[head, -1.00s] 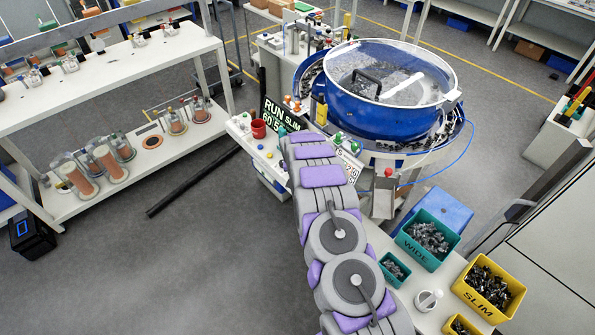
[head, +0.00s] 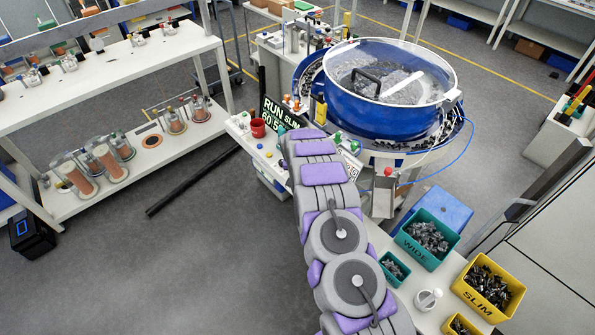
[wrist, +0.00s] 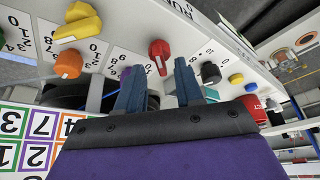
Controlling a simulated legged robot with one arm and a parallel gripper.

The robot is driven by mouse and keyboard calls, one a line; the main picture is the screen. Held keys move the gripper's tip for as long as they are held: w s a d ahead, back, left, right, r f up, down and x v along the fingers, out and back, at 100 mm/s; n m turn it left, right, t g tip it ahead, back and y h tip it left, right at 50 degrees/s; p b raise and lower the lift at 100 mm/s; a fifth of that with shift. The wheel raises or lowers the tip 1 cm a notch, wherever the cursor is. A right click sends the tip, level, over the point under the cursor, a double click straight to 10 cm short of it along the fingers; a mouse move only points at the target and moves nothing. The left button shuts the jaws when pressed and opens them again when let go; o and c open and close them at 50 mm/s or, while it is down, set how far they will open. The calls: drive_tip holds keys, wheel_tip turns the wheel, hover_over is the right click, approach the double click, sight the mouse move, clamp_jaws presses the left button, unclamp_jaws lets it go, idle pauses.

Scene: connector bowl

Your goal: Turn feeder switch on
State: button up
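The control panel (wrist: 110,42) fills the upper wrist view, with numbered dials around its knobs. A red knob (wrist: 160,56) sits just beyond and between my fingertips. A yellow knob (wrist: 78,24) and an orange knob (wrist: 68,64) are left of it, and a black knob (wrist: 211,72) is to the right. I cannot tell which one is the feeder switch. My gripper (wrist: 160,75) is open, with two blue-grey fingers apart and nothing visibly held. Contact with the red knob is unclear. In the head view my arm hides the fingers at the panel.
The blue feeder bowl (head: 375,105) with a clear lid stands behind the panel. A display (head: 280,115) reads RUN SLIM. Green WIDE bin (head: 415,256) and yellow SLIM bin (head: 512,300) stand at right.

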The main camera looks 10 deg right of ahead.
drive_tip(key=v, duration=1.6)
drive_tip(key=s+d+r+g+b, duration=0.15)
drive_tip(key=s+r, duration=0.25)
drive_tip(key=s, duration=0.4)
drive_tip(key=s+d+r+n+g+b, duration=0.15)
drive_tip(key=s+r, duration=0.25)
drive_tip(key=s, duration=0.4)
drive_tip(key=s+d+r+b, duration=0.15)
drive_tip(key=s+r, duration=0.25)
drive_tip(key=s, duration=0.5)
drive_tip(key=s+g+y+b, duration=0.1)
drive_tip(key=s+g+b, duration=0.2)
drive_tip(key=s, duration=2.5)
drive_tip(key=shift+d+f+n+b, duration=0.2)
drive_tip(key=shift+d+n+b, duration=0.25)
drive_tip(key=shift+b, duration=0.65)
drive_tip(key=shift+s, duration=0.1)
